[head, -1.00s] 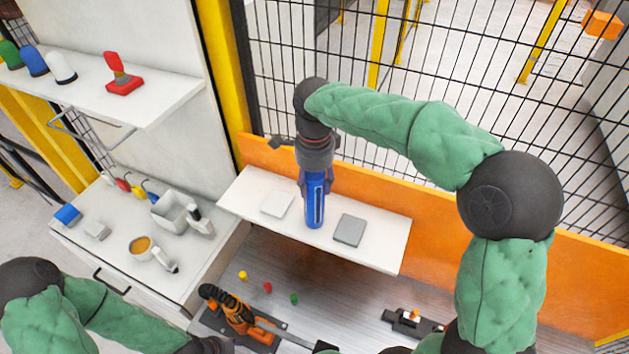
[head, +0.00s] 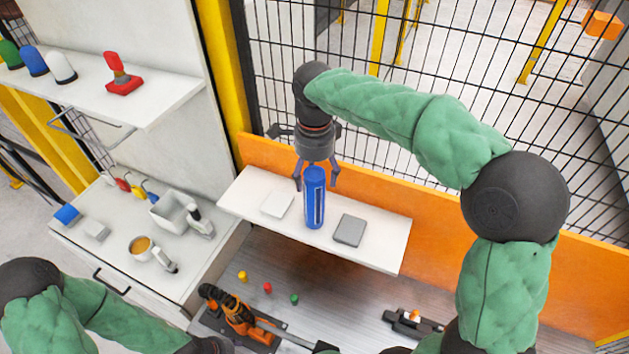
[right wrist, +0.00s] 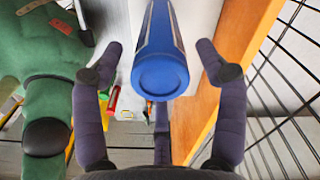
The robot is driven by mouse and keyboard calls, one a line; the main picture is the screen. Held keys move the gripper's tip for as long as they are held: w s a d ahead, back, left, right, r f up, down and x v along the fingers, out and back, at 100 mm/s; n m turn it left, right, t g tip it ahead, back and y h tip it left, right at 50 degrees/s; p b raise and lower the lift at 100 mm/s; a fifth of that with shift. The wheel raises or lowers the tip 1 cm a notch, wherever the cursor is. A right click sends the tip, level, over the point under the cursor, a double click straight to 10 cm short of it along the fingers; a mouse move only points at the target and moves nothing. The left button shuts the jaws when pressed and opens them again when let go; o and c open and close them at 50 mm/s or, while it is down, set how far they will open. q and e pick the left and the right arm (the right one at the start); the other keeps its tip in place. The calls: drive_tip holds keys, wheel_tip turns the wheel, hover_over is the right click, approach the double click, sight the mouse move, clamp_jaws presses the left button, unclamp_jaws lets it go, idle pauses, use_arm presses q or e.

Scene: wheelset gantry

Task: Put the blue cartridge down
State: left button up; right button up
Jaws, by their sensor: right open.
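The blue cartridge (head: 314,200) stands upright on the white shelf board (head: 375,248), between a white pad and a grey pad. My right gripper (head: 316,182) is open, with its fingers just above and to either side of the cartridge's top. In the right wrist view the cartridge (right wrist: 160,60) shows its round blue end between the spread fingers (right wrist: 162,75), apart from both. My left arm is at the lower left of the head view; its gripper is at most partly seen at the bottom edge, and its fingers cannot be made out.
The white pad (head: 277,204) and grey pad (head: 349,230) lie flat on the board. An orange panel (head: 440,229) and black mesh fence stand behind. A cabinet top at left holds a mug (head: 150,251) and a white container (head: 175,213). An orange tool (head: 238,317) lies below.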

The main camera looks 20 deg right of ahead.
wheel_tip(320, 180, up, 9)
drive_tip(key=shift+r, duration=0.1)
idle(0.4)
